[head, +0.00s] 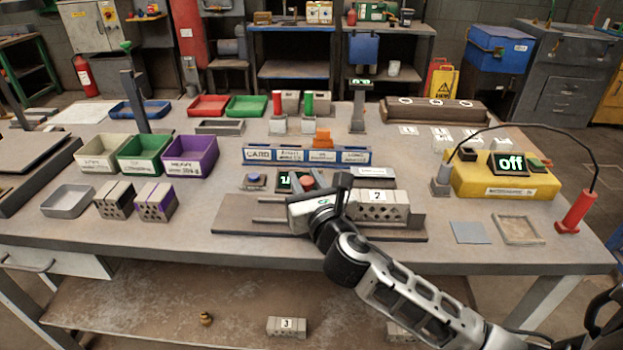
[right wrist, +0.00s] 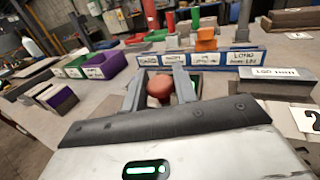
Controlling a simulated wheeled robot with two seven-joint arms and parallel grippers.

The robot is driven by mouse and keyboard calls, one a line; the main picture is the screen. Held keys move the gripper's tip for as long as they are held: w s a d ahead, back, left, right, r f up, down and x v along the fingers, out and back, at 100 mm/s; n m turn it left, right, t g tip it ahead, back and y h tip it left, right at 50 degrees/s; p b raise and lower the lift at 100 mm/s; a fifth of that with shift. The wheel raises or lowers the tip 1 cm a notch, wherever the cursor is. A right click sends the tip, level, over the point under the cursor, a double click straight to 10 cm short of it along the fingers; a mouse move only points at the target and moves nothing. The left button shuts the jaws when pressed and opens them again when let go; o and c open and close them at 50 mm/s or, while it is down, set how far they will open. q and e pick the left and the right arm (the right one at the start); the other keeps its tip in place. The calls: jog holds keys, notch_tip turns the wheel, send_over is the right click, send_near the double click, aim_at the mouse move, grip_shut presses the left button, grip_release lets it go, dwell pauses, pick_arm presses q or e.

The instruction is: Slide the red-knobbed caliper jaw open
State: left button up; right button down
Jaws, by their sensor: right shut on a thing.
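The caliper is a dark flat base (head: 235,228) with rails near the front middle of the bench. Its red knob (head: 308,182) shows just beyond my right gripper (head: 306,188). In the right wrist view the red knob (right wrist: 160,87) sits between the two fingers of my right gripper (right wrist: 160,92), which is shut on it. A hollow grey brick (head: 378,207) labelled 2 lies on the base, right of the gripper. My gripper body hides the moving jaw and part of the rails. My left gripper is not in view.
A small green-lit display (head: 284,181) and a blue button (head: 255,180) stand behind the caliper. A blue label rack (head: 305,157) is farther back. A yellow tester (head: 508,182) reading "off" is on the right. Bins and bricks fill the left.

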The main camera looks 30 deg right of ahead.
jog(key=c, duration=1.2)
grip_release()
jog(key=shift+o, duration=0.2)
jog(key=shift+s, duration=0.15)
jog(key=s+a+b, duration=0.2)
jog(key=s, duration=1.3)
jog(key=shift+s+a, duration=0.25)
jog(key=shift+s, duration=0.05)
jog(key=shift+f, duration=0.1)
